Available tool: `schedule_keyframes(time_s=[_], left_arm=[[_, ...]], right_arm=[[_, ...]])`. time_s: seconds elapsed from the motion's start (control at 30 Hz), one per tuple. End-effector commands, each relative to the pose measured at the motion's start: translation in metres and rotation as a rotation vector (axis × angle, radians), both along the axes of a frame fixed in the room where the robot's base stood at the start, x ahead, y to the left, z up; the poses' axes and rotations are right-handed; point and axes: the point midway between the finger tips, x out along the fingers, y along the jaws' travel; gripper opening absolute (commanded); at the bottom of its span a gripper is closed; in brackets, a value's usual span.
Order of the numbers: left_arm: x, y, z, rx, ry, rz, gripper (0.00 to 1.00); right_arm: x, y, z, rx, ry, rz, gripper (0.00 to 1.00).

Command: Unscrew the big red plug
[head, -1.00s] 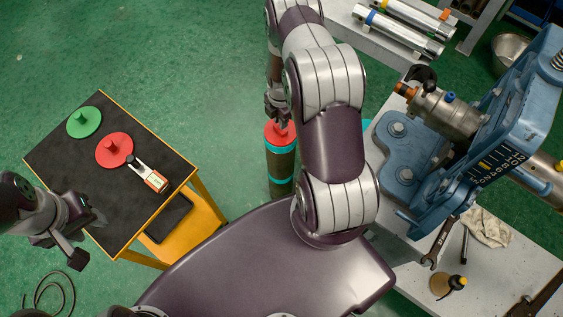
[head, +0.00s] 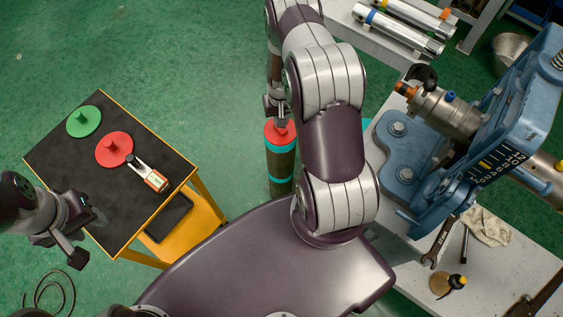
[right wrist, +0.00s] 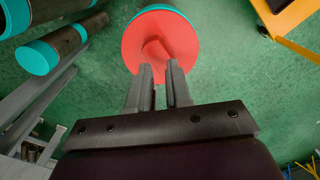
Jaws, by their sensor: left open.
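The big red plug (head: 279,134) caps the top of an upright dark pipe with teal bands (head: 280,165), left of my right arm in the head view. In the right wrist view, its round red face (right wrist: 180,40) and raised knob (right wrist: 155,50) show just beyond my fingertips. My right gripper (right wrist: 159,72) has its two fingers apart, with nothing seen between them; in the head view it points down just above the plug. I cannot tell whether a fingertip touches the knob. My left gripper (head: 88,238) is open and empty at the left edge of the small table.
The black-topped table (head: 60,160) holds a green disc (head: 84,121), a flatter red disc (head: 114,149) and a small handled tool (head: 155,181). A blue vise (head: 400,150) stands on the grey bench at right. More pipes (right wrist: 45,50) lie at left in the wrist view.

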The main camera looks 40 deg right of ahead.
Motion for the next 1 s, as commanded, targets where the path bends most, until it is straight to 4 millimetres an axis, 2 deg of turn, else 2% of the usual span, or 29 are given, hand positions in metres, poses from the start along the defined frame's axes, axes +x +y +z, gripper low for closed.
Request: schedule_keyframes(time_s=[0.1, 0.33, 0.5, 0.6, 0.87, 1.0], left_arm=[[0.0, 0.0, 0.0, 0.0, 0.0, 0.0, 0.43], [0.0, 0.0, 0.0001, 0.0, 0.0, 0.0, 0.43], [0.0, 0.0, 0.0002, 0.0, 0.0, 0.0, 0.43], [0.0, 0.0, 0.0003, 0.0, 0.0, 0.0, 0.43], [0.0, 0.0, 0.0001, 0.0, 0.0, 0.0, 0.43], [0.0, 0.0, -0.0067, 0.0, 0.0, 0.0, 0.43]], right_arm=[[0.0, -0.0002, 0.0, 0.0, 0.0, -0.291, 0.19], [0.0001, -0.0004, 0.0, 0.0, 0.0, -0.551, 0.19], [-0.0001, -0.0005, 0.0, 0.0, 0.0, -0.924, 0.19], [-0.0001, -0.0005, 0.0, 0.0, 0.0, -1.073, 0.19], [-0.0001, -0.0005, -0.0002, 0.0, 0.0, -1.112, 0.19], [-0.0003, -0.0004, -0.0082, 0.0, 0.0, -1.111, 0.19]])
